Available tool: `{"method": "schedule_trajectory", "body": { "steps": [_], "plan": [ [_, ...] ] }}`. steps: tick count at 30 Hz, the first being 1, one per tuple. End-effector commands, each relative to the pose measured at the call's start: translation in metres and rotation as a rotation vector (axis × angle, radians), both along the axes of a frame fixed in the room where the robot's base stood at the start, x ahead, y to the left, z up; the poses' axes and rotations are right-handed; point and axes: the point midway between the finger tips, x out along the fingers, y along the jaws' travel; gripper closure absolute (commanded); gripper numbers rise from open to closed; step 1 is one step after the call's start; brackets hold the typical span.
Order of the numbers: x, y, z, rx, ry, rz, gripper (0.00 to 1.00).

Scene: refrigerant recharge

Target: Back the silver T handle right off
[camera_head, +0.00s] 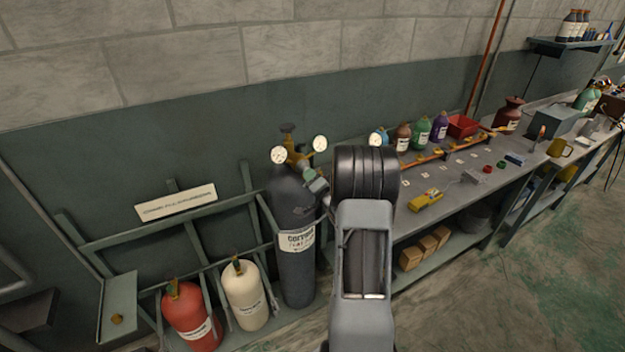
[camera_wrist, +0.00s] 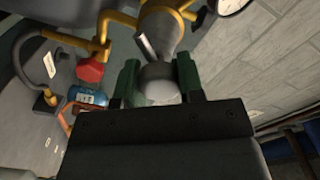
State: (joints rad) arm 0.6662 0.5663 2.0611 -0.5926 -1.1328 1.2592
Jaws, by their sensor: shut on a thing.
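The silver T handle (camera_wrist: 158,84) shows in the wrist view as a rounded grey piece with a thin bar, below the grey cone of the brass regulator (camera_wrist: 182,5). My gripper (camera_wrist: 159,76) has its two green fingers on either side of the handle and is shut on it. In the head view, the brass regulator (camera_head: 297,157) with two white gauges sits on top of a dark grey cylinder (camera_head: 297,265). My gripper (camera_head: 317,186) reaches it from the right. The handle cannot be made out clearly there, and the handle's threads are hidden.
A red cylinder (camera_head: 190,318) and a cream cylinder (camera_head: 245,295) stand left of the dark one in a green rack (camera_head: 150,233). A workbench (camera_head: 450,205) with bottles and a yellow tool (camera_head: 426,200) runs along the right. A gauge (camera_wrist: 232,5) is close above my gripper.

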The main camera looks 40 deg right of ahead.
Motion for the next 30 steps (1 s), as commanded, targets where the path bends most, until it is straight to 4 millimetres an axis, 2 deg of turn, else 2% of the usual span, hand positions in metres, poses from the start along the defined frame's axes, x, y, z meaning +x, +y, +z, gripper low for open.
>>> {"method": "schedule_trajectory", "body": {
  "steps": [1,4,14,30],
  "plan": [
    [-0.0001,0.0000,-0.0001,0.000,0.000,0.000,0.78],
    [-0.0001,0.0000,-0.0001,0.000,0.000,0.000,0.88],
    [0.0002,0.0005,-0.0032,-0.063,0.007,0.001,0.88],
    [0.0000,-0.0001,-0.0061,-0.522,0.067,-0.001,0.88]
  ]
}}
